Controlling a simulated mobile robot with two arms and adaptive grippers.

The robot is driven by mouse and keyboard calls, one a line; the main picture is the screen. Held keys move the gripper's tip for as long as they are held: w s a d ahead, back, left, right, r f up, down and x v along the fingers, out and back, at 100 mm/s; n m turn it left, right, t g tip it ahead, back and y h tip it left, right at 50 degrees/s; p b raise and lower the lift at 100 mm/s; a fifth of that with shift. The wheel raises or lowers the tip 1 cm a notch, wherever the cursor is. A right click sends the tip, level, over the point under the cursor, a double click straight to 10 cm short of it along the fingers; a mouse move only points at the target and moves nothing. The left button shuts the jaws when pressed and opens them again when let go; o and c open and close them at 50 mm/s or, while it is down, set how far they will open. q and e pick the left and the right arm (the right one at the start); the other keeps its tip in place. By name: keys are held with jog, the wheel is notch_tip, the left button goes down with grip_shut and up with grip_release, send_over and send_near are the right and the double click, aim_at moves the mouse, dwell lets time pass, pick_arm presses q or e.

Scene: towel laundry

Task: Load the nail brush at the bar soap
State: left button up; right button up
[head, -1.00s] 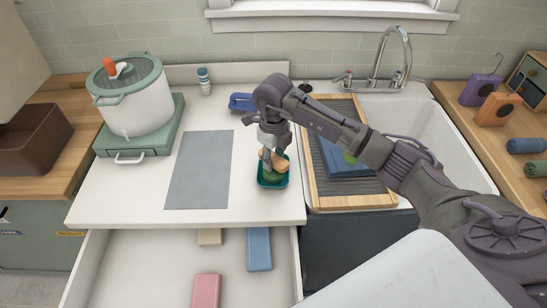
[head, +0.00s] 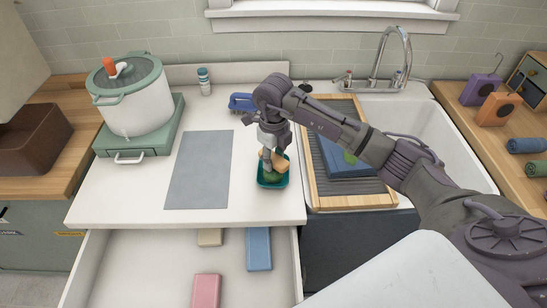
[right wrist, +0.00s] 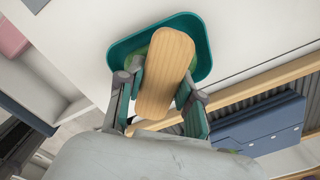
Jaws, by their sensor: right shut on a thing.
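The nail brush has a tan wooden back (head: 279,161) and is held in my right gripper (head: 268,153). In the right wrist view the brush (right wrist: 167,72) lies between the two fingers (right wrist: 158,98), its long back facing the camera. A teal soap dish (head: 262,182) stands on the white counter directly below. A green bar of soap (head: 275,171) shows in the dish under the brush. The brush hides most of the soap in the right wrist view, and its bristles are hidden, so contact with the soap cannot be told. My left gripper is not in view.
A grey mat (head: 199,170) lies left of the dish, and a white pot (head: 130,105) stands farther left. A blue object (head: 240,102) is behind the gripper. A wood-framed drying rack (head: 312,180) lies right. An open drawer (head: 140,265) holds several coloured blocks below.

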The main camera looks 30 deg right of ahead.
aim_at(274, 157)
jog(key=shift+r+p, duration=0.65)
jog(key=shift+r, duration=0.25)
jog(key=shift+r+p, duration=1.45)
jog(key=shift+r, duration=1.15)
